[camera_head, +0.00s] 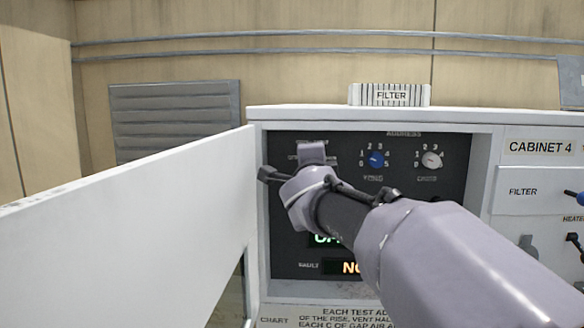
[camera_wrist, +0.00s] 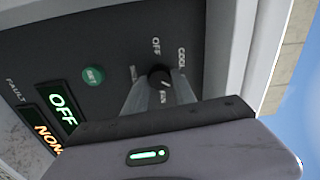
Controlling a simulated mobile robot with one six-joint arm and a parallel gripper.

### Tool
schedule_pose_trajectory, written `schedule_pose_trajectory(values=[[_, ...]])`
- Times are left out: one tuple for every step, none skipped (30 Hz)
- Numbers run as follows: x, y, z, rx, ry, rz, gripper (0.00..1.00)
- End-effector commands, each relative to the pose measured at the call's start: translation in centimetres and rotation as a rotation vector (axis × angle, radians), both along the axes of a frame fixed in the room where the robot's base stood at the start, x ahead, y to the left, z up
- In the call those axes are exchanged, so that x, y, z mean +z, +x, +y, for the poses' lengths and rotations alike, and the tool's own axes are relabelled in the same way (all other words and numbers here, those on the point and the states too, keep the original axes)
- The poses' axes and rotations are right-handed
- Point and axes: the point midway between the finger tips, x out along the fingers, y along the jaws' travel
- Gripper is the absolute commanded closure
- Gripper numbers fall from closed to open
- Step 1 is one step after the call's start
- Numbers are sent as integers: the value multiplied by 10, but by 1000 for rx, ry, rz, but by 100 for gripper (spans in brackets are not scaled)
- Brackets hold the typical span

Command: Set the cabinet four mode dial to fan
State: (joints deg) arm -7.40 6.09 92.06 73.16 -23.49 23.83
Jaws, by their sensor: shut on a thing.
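The cabinet four mode dial, a small black knob (camera_wrist: 158,76), sits on the dark control panel (camera_wrist: 115,50) with OFF, COOL and partly readable labels around it. A pale mark shows near its lower right side; I cannot tell its exact setting. My gripper (camera_wrist: 160,92) is shut on the dial, one pale finger on each side. In the head view my gripper (camera_head: 300,160) reaches the panel's upper left and hides the dial. A green display (camera_wrist: 62,107) reads OFF. A green round button (camera_wrist: 93,76) is beside it.
The white cabinet door (camera_head: 130,220) stands open at the left, close to my gripper. A blue dial (camera_head: 376,159) and a white dial (camera_head: 431,160) are to the right on the panel. An amber fault display (camera_head: 349,267) is below, partly hidden by my arm.

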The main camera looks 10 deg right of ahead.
Motion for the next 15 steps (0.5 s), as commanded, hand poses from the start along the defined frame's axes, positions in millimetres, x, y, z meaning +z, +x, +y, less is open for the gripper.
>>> schedule_pose_trajectory(values=[[-1, 0, 0, 0, 40, -10, 100], [-1, 0, 0, 0, 67, -14, 100], [-2, 0, 0, 0, 107, -22, 100], [-2, 0, 0, 0, 133, -28, 100], [-2, 0, 0, 0, 161, -33, 100], [-2, 0, 0, 0, 200, -41, 100], [-1, 0, 0, 0, 227, -46, 100], [-1, 0, 0, 1, 254, -51, 100], [-1, 0, 0, 0, 292, -59, 100], [-2, 0, 0, 0, 321, -65, 100], [-2, 0, 0, 0, 347, -70, 100], [-2, 0, 0, 0, 385, -78, 100], [-2, 0, 0, 0, 413, -83, 100], [-2, 0, 0, 0, 440, -89, 100], [-2, 0, 0, 0, 477, -96, 100]])
